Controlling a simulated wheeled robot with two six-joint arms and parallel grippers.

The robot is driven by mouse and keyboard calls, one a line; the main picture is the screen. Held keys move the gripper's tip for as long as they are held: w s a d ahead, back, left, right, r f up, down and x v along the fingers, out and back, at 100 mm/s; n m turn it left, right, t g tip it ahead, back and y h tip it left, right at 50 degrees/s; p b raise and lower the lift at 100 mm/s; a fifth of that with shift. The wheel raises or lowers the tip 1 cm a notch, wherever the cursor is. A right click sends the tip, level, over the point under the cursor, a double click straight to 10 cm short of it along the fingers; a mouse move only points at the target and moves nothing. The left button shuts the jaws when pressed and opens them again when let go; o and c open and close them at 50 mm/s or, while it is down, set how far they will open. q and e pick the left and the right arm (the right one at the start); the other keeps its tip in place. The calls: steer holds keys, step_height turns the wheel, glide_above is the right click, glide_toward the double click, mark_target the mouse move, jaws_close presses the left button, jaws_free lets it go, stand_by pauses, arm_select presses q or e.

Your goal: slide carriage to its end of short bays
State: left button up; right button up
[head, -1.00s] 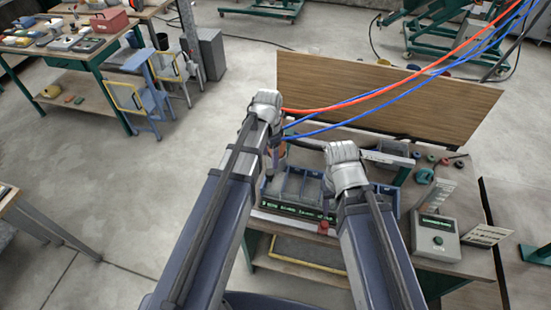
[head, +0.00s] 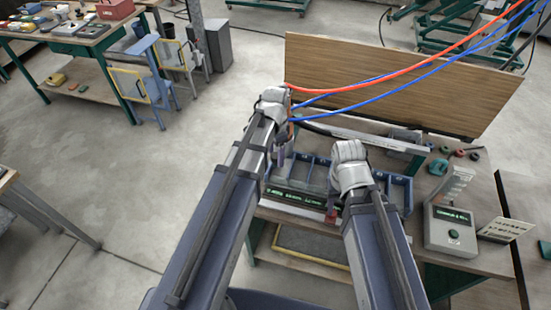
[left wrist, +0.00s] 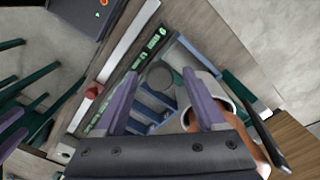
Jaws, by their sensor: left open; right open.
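A blue tray of short bays (head: 312,165) stands on the workbench, with a strip of green lit labels (head: 292,197) along its front. It also shows in the left wrist view (left wrist: 135,125). A red knob (head: 331,216), which looks like the carriage's handle, sits on the pale front rail; the left wrist view shows it too (left wrist: 93,91). My left gripper (head: 281,157) is open above the tray's left end; its purple fingers (left wrist: 163,100) stand apart with bays beneath, clear of the knob. My right gripper (head: 335,196) is near the knob, its fingertips mostly hidden by my arm.
A control box (head: 451,229) stands right of the tray. A wooden panel (head: 390,80) rises behind the bench, and red and blue hoses run above it. Small rolls (head: 439,167) lie at the back right.

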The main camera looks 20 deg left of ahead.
arm_select(q)
jaws_close()
stand_by(0.7)
stand_by(0.8)
